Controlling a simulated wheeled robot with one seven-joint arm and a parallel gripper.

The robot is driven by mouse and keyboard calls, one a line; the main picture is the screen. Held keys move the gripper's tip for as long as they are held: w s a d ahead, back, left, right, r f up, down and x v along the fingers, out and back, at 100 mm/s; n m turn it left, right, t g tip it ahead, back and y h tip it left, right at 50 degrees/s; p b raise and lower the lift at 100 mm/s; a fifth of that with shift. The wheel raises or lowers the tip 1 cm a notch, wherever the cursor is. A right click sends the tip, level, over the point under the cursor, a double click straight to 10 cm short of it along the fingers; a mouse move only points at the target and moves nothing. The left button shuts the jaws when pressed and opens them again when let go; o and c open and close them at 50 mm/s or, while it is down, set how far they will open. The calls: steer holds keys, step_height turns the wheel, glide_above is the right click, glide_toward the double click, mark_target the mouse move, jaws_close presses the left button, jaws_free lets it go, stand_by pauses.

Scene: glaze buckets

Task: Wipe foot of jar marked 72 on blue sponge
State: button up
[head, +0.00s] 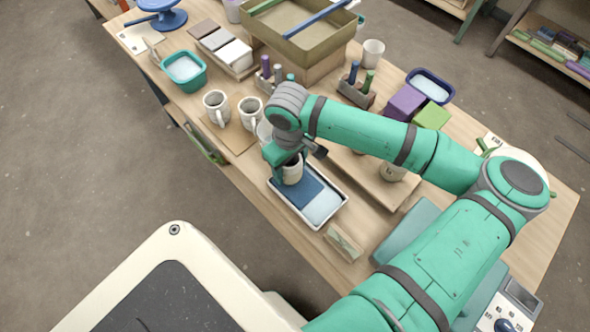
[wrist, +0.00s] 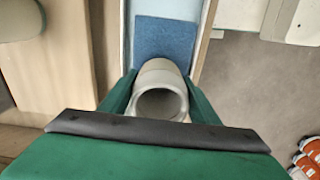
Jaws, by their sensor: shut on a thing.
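A pale grey jar (wrist: 160,72) is between the two fingers of my gripper (wrist: 160,98), which is shut on it. The jar also shows in the head view (head: 292,170), under my wrist. Its marking cannot be read in either view. The blue sponge (wrist: 165,38) lies in a shallow white tray of water (head: 322,208); the sponge also shows in the head view (head: 305,193). The jar is over the sponge's far-left part in the head view. Whether the jar's foot touches the sponge cannot be told.
White mugs (head: 216,104) stand on a board left of my gripper. Another jar (head: 393,170) stands on a board to the right. A small card holder (head: 342,243) is beside the tray. A large basin (head: 300,30) is at the back.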

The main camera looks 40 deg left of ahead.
steer(key=shift+s+d+r, duration=0.1)
steer(key=shift+s+d, duration=0.05)
steer(key=shift+d, duration=1.55)
steer(key=shift+s+d, duration=0.1)
steer(key=shift+d, duration=1.55)
steer(key=shift+w+a, duration=0.15)
steer(key=shift+a, duration=1.6)
steer(key=shift+w+a, duration=0.1)
steer(key=shift+a, duration=1.65)
steer(key=shift+s+d, duration=0.15)
steer(key=shift+d, duration=1.6)
steer(key=shift+s+d, duration=0.15)
steer(key=shift+d, duration=1.6)
steer(key=shift+r, duration=0.1)
step_height(320, 180, up, 7)
